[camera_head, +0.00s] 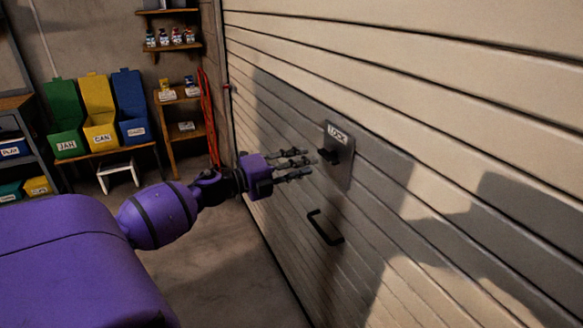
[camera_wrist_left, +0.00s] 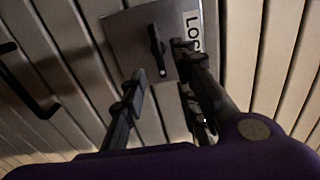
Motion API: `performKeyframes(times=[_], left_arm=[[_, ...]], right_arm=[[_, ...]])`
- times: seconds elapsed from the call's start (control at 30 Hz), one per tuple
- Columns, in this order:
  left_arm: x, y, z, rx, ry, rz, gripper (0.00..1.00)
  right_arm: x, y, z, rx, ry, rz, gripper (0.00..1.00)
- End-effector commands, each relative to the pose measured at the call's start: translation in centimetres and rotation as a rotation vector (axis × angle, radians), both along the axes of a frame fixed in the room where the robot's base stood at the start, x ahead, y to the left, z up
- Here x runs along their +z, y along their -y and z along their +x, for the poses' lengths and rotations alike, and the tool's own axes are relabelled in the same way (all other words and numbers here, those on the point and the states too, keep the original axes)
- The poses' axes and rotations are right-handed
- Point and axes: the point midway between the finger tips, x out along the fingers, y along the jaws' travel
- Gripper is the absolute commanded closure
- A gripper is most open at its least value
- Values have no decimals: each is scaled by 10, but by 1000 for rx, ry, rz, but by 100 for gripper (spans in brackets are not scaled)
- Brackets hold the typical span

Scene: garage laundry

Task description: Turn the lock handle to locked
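The lock handle (camera_head: 333,156) is a black lever on a grey metal plate (camera_head: 342,178) with a white LOCK label (camera_head: 338,134), mounted on the slatted garage door. In the left wrist view the lever (camera_wrist_left: 157,50) runs roughly up and down on its plate (camera_wrist_left: 130,40), beside the label (camera_wrist_left: 192,30). My left gripper (camera_head: 304,163) is open, its dark fingers pointing at the plate from the left. In the wrist view its fingers (camera_wrist_left: 160,80) stand on both sides of the lever's lower end; contact cannot be told. My right gripper is not in view.
A black pull handle (camera_head: 325,228) sits on the door (camera_head: 480,100) below the lock plate. Labelled green, yellow (camera_head: 100,110) and blue bins, a white stool (camera_head: 118,174) and wall shelves stand at the back left. The floor (camera_head: 225,255) by the door is clear.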

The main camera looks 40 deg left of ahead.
Motion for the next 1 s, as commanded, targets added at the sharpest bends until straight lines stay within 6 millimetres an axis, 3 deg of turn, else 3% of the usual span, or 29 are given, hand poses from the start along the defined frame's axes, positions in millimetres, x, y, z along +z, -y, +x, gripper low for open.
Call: performKeyframes(times=[0.1, 0.3, 0.87, 1.0], left_arm=[[0, -7, -17, 1, 0, -1, 72], [0, -13, -30, 1, 1, 1, 72], [1, -13, -30, 1, 1, -1, 72], [2, -25, -25, 61, -6, -28, 72]], right_arm=[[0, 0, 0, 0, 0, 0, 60], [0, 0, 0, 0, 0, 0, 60], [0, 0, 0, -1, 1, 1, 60], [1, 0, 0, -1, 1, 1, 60]])
